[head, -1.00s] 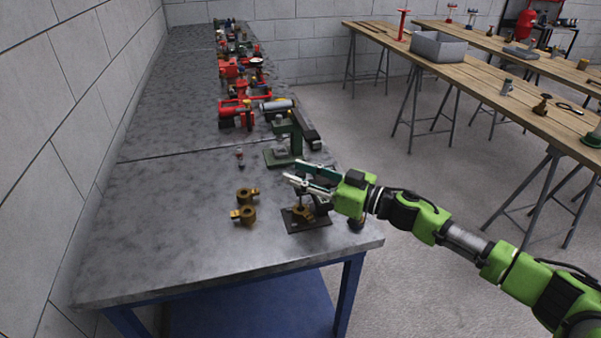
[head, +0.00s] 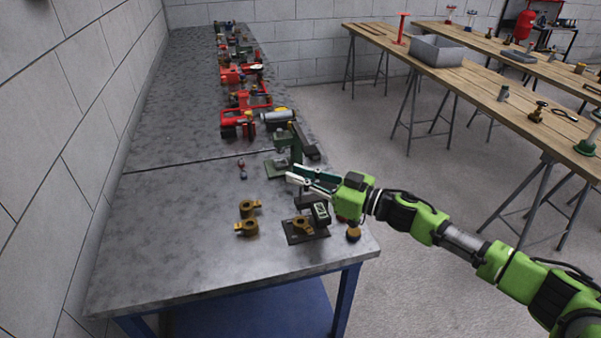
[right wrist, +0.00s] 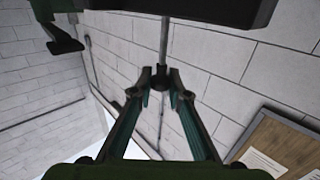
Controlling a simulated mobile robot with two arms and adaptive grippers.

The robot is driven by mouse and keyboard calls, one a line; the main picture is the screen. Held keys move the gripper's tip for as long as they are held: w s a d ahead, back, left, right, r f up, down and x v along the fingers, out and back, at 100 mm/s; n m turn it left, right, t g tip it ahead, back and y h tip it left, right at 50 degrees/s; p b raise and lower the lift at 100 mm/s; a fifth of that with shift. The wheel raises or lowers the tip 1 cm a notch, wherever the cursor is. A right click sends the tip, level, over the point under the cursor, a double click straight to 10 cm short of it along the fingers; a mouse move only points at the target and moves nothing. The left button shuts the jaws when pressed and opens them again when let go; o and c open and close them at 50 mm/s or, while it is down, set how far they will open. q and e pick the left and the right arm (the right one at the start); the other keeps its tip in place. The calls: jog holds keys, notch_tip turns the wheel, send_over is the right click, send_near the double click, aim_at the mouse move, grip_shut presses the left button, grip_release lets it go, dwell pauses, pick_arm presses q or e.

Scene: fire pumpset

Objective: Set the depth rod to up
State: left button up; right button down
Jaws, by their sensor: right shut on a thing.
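In the right wrist view the depth rod (right wrist: 164,40) is a thin grey rod running from a dark body at the top edge down to a small black knob (right wrist: 160,81). My right gripper (right wrist: 160,76) has its fingertips closed at this knob. In the head view the right gripper (head: 298,176) reaches in from the right above the bench, beside a small green press-like machine (head: 298,146) and above a dark plate (head: 293,234) bearing a brass part and a dark box-shaped head. The rod is too small to make out there. My left gripper is not in view.
Two brass ring pieces (head: 248,208) lie on the grey metal bench (head: 190,240) left of the plate. A small round-bottomed item (head: 353,232) stands near its right edge. Bare bench lies at the front left.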

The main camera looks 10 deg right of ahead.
jog(key=shift+w+r, duration=0.1)
jog(key=shift+r, duration=0.2)
jog(key=c, duration=2)
grip_release()
jog(key=shift+o, duration=0.2)
jog(key=shift+d+f, duration=0.1)
jog(key=shift+s+d, duration=0.25)
jog(key=shift+s, duration=0.05)
jog(key=v, duration=1.1)
jog(key=shift+s, duration=0.15)
